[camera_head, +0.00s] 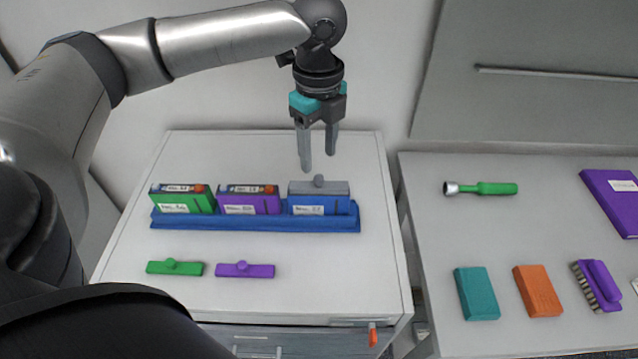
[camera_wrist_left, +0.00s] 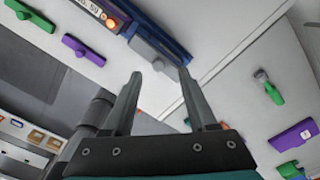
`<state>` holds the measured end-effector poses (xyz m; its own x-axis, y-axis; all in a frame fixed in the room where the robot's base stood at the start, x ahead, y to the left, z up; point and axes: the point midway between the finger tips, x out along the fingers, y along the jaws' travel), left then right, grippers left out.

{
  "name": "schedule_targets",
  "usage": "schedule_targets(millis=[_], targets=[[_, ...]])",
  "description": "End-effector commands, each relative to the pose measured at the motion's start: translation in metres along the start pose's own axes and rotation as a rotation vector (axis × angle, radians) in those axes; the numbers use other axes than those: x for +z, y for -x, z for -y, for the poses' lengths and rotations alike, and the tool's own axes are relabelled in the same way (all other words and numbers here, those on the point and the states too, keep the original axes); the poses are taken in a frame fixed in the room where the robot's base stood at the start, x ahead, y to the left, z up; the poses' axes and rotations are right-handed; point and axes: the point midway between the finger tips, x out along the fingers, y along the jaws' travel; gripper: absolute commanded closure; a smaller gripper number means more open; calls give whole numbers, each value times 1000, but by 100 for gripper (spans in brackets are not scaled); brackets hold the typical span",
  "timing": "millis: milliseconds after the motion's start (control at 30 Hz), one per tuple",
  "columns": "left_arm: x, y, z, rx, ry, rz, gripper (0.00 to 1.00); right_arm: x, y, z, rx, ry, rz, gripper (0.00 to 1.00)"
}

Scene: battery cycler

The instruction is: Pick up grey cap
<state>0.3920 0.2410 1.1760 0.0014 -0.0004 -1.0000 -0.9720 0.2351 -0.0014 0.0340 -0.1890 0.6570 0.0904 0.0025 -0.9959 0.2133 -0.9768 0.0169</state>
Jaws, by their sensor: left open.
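The grey cap (camera_head: 318,187) sits on top of the blue battery module (camera_head: 320,206) at the right end of the blue tray (camera_head: 255,222). It has a small round knob on top. In the left wrist view the grey cap (camera_wrist_left: 154,54) lies beyond the fingertips, roughly between them. My left gripper (camera_head: 319,160) is open and empty, pointing down above the cap and apart from it. Its two fingers also show in the left wrist view (camera_wrist_left: 160,78). My right gripper is not seen.
Green (camera_head: 183,201) and purple (camera_head: 250,202) modules stand beside the blue one, uncapped. A green cap (camera_head: 175,267) and a purple cap (camera_head: 245,270) lie in front of the tray. The right table holds a green flashlight (camera_head: 483,188), teal and orange blocks and a purple brush (camera_head: 597,286).

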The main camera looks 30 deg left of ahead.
Motion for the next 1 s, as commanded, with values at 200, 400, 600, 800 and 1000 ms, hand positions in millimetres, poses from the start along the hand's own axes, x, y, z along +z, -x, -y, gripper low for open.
schedule_targets(millis=[200, 400, 600, 800, 1000], targets=[[-3, -30, -4, 5, 0, 1, 42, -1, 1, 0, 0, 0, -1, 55], [-3, -50, -4, 3, 1, 1, 42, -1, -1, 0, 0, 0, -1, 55], [-4, -51, -3, 1, 0, 1, 42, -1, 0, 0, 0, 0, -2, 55], [-4, -51, -3, 2, 0, 0, 60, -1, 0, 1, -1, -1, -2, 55], [-4, -51, -3, 2, 0, 0, 82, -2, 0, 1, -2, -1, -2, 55]])
